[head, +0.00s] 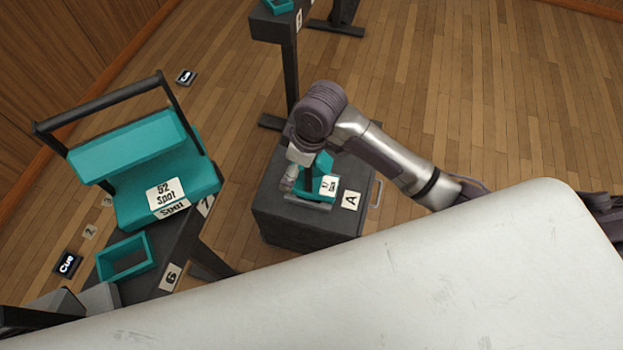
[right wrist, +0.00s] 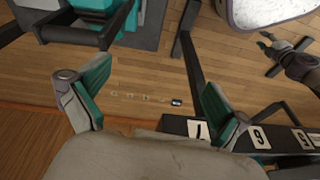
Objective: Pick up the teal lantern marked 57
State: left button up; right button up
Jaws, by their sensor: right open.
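A small teal lantern (head: 327,186) with a white label, too small to read surely, sits on the dark box marked A (head: 300,225). My right gripper (head: 297,176) is above it in the head view and hides part of it.
A larger teal lantern marked 52 Spot (head: 150,165) stands on a dark shelf (head: 185,245) at the left, behind an open teal tray (head: 127,257). A dark stand (head: 291,75) rises behind the box. Wooden floor (head: 450,90) is clear at the back right.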

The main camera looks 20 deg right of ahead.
jog(key=w+d+r+n+g+h, duration=0.1)
jog(key=w+d+r+h, duration=0.1)
jog(key=w+d+r, duration=0.45)
jog(key=b, duration=0.1)
send_near(312, 170)
jog(key=shift+h, duration=0.3)
jog(key=w+f, duration=0.1)
jog(key=f, duration=0.1)
jog(key=w+f, duration=0.1)
jog(key=f, duration=0.1)
jog(key=w+f, duration=0.2)
jog(key=shift+d+f, duration=0.25)
jog(key=shift+d, duration=0.05)
jog(key=c, duration=1.6)
jog(key=shift+r, duration=0.1)
jog(key=shift+c, duration=0.9)
jog(key=shift+r, duration=0.15)
